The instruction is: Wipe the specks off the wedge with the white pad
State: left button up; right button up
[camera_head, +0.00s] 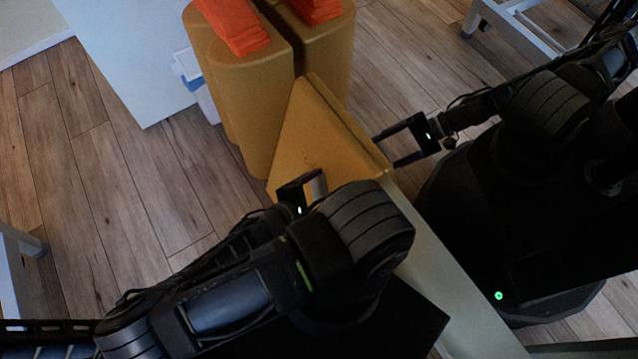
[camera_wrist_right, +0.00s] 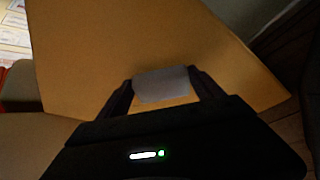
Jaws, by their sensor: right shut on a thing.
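The yellow-orange wedge (camera_head: 305,135) stands beside the bolsters; in the right wrist view its broad face (camera_wrist_right: 110,45) fills most of the picture. My right gripper (camera_head: 303,188) is at the wedge's near end, shut on the white pad (camera_wrist_right: 160,84). Faint dark marks lie on the wedge near the gripper, too small to make out singly. My left gripper is not visible.
A yellow bolster (camera_head: 250,105) with a red cloth (camera_head: 235,25) stands close beyond the wedge. A white table (camera_head: 130,60) is at upper left. To the right, what looks like a mirror repeats the bolster, gripper and my dark body. Wooden floor (camera_head: 100,190) is clear at left.

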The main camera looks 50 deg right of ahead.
aim_at(300, 151)
jog(key=shift+w+d, duration=0.25)
jog(key=shift+w, duration=0.4)
jog(key=shift+w+d, duration=0.2)
jog(key=shift+w, duration=0.4)
jog(key=shift+w+d, duration=0.3)
jog(key=shift+w, duration=0.5)
jog(key=shift+w+d, duration=0.3)
jog(key=shift+w, duration=0.5)
jog(key=shift+w, duration=0.1)
jog(key=shift+w+d+b, duration=0.2)
jog(key=shift+w, duration=0.6)
jog(key=shift+w+d+b, duration=0.2)
jog(key=shift+w, duration=0.55)
jog(key=shift+w, duration=0.1)
jog(key=shift+w+d+b, duration=0.15)
jog(key=shift+w+d, duration=0.2)
jog(key=shift+w, duration=0.4)
jog(key=shift+w+d+b, duration=0.15)
jog(key=shift+w+d, duration=0.15)
jog(key=shift+w, duration=0.45)
jog(key=shift+a, duration=0.1)
